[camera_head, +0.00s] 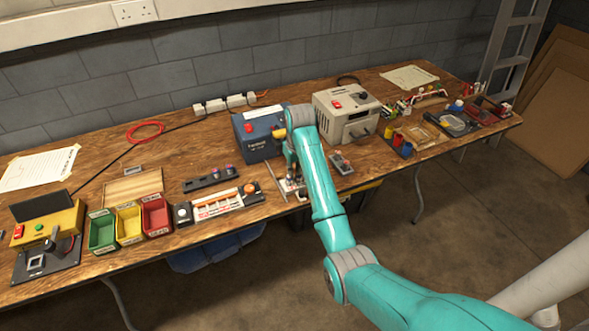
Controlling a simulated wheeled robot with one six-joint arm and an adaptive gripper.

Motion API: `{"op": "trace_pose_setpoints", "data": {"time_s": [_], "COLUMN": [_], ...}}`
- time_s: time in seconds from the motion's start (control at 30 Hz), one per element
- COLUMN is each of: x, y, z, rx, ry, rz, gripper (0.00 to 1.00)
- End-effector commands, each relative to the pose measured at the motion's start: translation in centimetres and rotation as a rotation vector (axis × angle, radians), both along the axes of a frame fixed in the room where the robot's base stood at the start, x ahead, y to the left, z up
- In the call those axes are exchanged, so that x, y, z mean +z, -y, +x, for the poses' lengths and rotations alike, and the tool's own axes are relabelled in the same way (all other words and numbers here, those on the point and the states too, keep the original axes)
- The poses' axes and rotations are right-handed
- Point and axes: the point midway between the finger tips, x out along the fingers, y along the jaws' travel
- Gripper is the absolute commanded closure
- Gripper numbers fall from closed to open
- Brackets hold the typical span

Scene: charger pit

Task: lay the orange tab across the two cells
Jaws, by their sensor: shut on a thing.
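My teal arm reaches over the bench, and my gripper (291,177) points down beside the blue box. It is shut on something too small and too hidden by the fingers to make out. Just below it is a small pale plate (285,186) with small parts on it, partly covered by my gripper and arm. I cannot tell whether the two cells are there. A pale rack with orange strips (217,206) lies to the left of it, with an orange round piece at its right end. I cannot pick out the orange tab for certain.
A blue box (256,140) stands close behind my gripper, and a beige power unit (346,112) to its right. A small grey device (341,162) lies right of my arm. Green, yellow and red bins (156,217) stand left. Bare wood shows near the back left.

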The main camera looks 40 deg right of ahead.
Motion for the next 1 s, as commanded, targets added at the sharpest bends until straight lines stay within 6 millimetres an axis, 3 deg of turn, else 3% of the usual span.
{"op": "trace_pose_setpoints", "data": {"time_s": [0.77,0.8,0.9,1.0], "x": [-0.62,-0.62,-0.63,-0.62], "y": [-0.01,-0.01,-0.01,-0.01], "z": [0.02,0.02,0.01,0.01], "rx": [0.000,0.000,0.000,0.000], "ry": [0.000,0.000,0.000,0.000], "rz": [0.000,0.000,0.000,0.000], "gripper": [0.98,0.77,0.55,0.55]}}
